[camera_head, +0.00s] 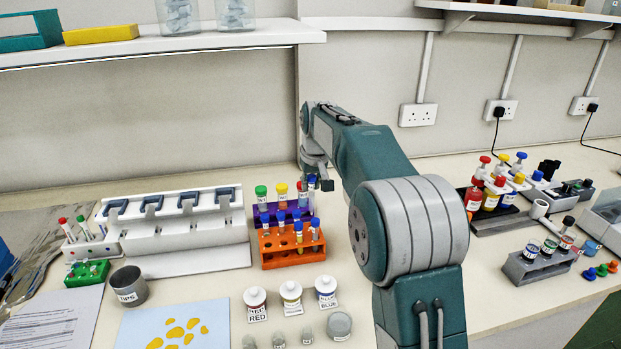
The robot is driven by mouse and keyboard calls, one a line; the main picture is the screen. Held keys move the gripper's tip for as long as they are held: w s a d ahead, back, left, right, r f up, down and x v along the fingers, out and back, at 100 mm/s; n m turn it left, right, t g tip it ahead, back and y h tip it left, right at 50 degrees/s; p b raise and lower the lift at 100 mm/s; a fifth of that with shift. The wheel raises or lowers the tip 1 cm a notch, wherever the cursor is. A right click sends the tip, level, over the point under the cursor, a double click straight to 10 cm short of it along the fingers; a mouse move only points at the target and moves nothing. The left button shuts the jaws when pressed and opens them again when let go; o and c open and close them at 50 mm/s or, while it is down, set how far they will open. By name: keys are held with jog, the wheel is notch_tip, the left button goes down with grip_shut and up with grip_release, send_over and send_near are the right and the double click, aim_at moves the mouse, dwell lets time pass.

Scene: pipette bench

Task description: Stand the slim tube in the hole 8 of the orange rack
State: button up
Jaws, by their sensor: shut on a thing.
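The orange rack (275,262) stands on the bench left of my arm, in front of a purple rack. Several tubes stand in it, including blue-capped ones. Hole numbers are too small to read, so I cannot tell which hole is 8. My gripper (318,182) is above the right end of the purple rack, partly hidden by my own arm. It is shut on a slim tube with a blue cap (312,181), which looks upright and higher than the tubes beside it. I cannot tell whether its lower end is clear of the racks.
The purple rack (258,214) holds tubes with green, yellow and red caps. A white pipette stand (195,262) is to the left. Labelled jars (291,297) stand in front. A grey tips cup (129,286) is at left. More racks and bottles fill the right side.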

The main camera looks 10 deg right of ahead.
aim_at(311, 209)
jog(key=shift+f, duration=3.85)
jog(key=shift+f, duration=1.1)
jog(key=o, duration=0.8)
jog(key=shift+o, duration=0.2)
jog(key=v, duration=1.1)
jog(key=shift+s+r, duration=0.15)
jog(key=shift+r, duration=0.25)
